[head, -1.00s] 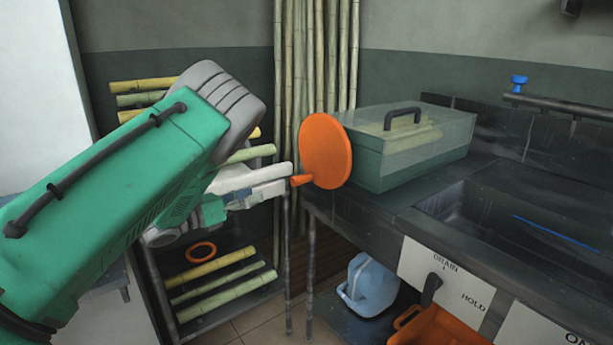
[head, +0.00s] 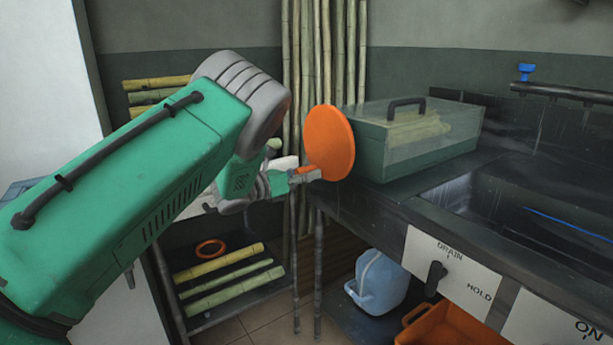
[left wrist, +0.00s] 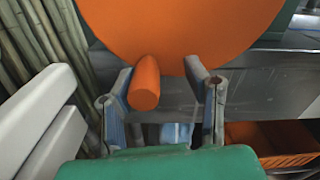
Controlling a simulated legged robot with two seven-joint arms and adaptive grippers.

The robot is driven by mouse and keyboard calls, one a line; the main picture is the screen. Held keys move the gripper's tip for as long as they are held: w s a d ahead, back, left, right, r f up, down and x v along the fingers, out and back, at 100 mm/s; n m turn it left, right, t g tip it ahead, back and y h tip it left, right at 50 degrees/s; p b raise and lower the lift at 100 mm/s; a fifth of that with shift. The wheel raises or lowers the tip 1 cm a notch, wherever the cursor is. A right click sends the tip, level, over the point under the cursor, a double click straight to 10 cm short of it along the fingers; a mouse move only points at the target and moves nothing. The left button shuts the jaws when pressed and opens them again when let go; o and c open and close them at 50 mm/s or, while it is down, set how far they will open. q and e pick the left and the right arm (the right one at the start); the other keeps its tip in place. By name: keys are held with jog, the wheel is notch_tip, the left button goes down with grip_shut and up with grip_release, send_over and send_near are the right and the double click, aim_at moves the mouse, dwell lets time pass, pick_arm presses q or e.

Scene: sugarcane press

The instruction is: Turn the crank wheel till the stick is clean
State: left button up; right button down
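The crank wheel (head: 329,142) is an orange disc on the left end of the press box (head: 425,150), which has green lower walls, a clear upper part and a black handle. Pale sugarcane (head: 420,128) shows inside the box; how clean it is I cannot tell. The wheel's orange peg handle (left wrist: 145,84) sticks out at its lower left. My left gripper (left wrist: 162,72) is open, with one finger on each side of the peg. The peg is nearer the left finger in the left wrist view; contact is unclear. My right gripper is out of view.
The dark counter with a sink (head: 530,215) runs right. Below are a blue jug (head: 378,283) and an orange crate (head: 440,328). Tall canes (head: 303,60) stand behind the wheel. A shelf with cut canes (head: 225,275) and an orange ring (head: 210,249) is at left.

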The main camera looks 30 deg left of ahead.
pick_arm(q)
jog(key=shift+a+f, duration=0.25)
jog(key=shift+a, duration=0.35)
grip_shut()
jog(key=shift+a+f, duration=0.15)
jog(key=shift+a, duration=0.1)
jog(key=shift+d, duration=0.25)
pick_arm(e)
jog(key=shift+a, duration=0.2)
pick_arm(q)
jog(key=shift+a+r, duration=0.2)
jog(key=shift+a, duration=0.15)
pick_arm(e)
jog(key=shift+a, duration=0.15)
pick_arm(q)
jog(key=shift+w, duration=0.1)
